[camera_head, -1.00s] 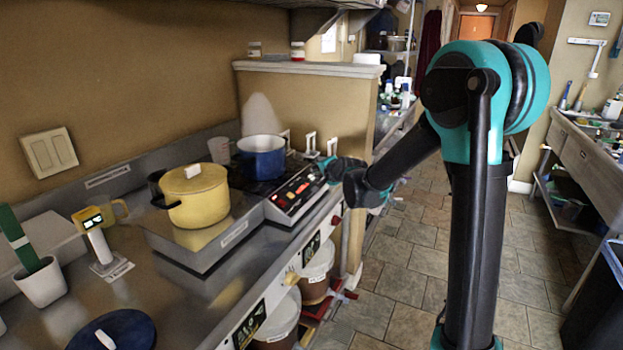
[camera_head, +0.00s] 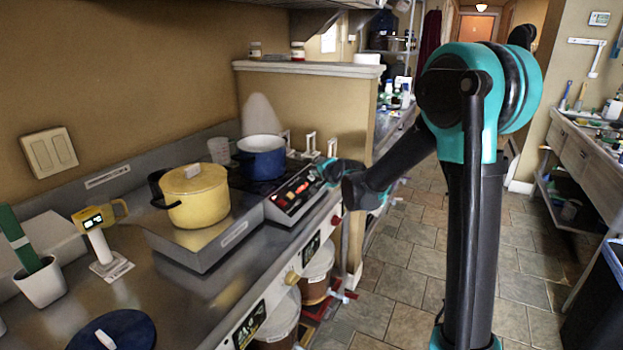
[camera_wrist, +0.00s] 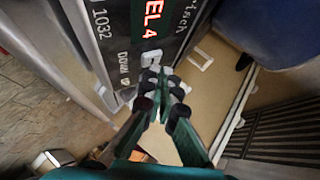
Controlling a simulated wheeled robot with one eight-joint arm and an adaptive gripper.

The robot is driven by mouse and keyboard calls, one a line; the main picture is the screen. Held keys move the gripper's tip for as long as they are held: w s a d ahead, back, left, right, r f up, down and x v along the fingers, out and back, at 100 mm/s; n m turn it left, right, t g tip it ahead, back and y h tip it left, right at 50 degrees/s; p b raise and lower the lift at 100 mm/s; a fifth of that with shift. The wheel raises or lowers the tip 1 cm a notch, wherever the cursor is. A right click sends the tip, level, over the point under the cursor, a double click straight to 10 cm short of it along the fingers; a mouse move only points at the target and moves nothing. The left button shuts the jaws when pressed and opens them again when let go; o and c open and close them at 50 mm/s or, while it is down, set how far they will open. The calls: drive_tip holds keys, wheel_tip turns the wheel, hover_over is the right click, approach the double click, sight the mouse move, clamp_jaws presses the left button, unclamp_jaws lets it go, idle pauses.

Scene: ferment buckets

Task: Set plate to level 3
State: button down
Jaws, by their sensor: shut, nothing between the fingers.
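The plate's control panel (camera_head: 296,194) is a black sloped strip with red lit marks, at the front of the hot plate under the blue pot (camera_head: 262,158). In the wrist view its display (camera_wrist: 150,20) shows red letters ending in "EL 4", with the start cut off. A label that seems to read "down" (camera_wrist: 122,68) is near the fingertips. My gripper (camera_wrist: 160,88) is shut and empty, its tips over the panel beside a pale button mark. In the head view my gripper (camera_head: 326,171) is at the panel's right end. Whether the tips touch it I cannot tell.
A yellow lidded pot (camera_head: 196,196) stands on a raised metal plate left of the panel. A low partition wall (camera_head: 310,105) rises behind the blue pot. Buckets (camera_head: 316,272) sit under the counter.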

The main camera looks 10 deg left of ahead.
drive_tip(key=shift+w+a+f, duration=0.1)
drive_tip(key=shift+a+f, duration=0.1)
drive_tip(key=shift+f, duration=0.15)
idle(0.6)
drive_tip(key=shift+r, duration=0.15)
drive_tip(key=shift+d+r, duration=0.4)
drive_tip(key=shift+r, duration=0.2)
drive_tip(key=shift+s+d+r, duration=0.2)
drive_tip(key=shift+d+r, duration=0.2)
drive_tip(key=shift+r, duration=0.35)
drive_tip(key=shift+s+d+r, duration=0.2)
drive_tip(key=shift+d+r, duration=0.15)
drive_tip(key=shift+r, duration=0.35)
drive_tip(key=shift+s+d+r, duration=0.2)
drive_tip(key=shift+d+r, duration=0.2)
drive_tip(key=shift+r, duration=0.35)
drive_tip(key=s+d+f+n+g+h, duration=0.2)
drive_tip(key=s+d+f, duration=0.4)
drive_tip(key=s+d, duration=0.3)
drive_tip(key=s+d+f+n+g+h, duration=0.2)
drive_tip(key=s+d+f, duration=0.5)
drive_tip(key=s, duration=0.8)
drive_tip(key=s+d+f+n+g+h, duration=0.2)
drive_tip(key=s+d+f, duration=0.5)
drive_tip(key=s+d, duration=0.5)
drive_tip(key=shift+s+n+g+h, duration=0.3)
drive_tip(key=shift+s+n+g, duration=0.25)
drive_tip(key=shift+n, duration=0.45)
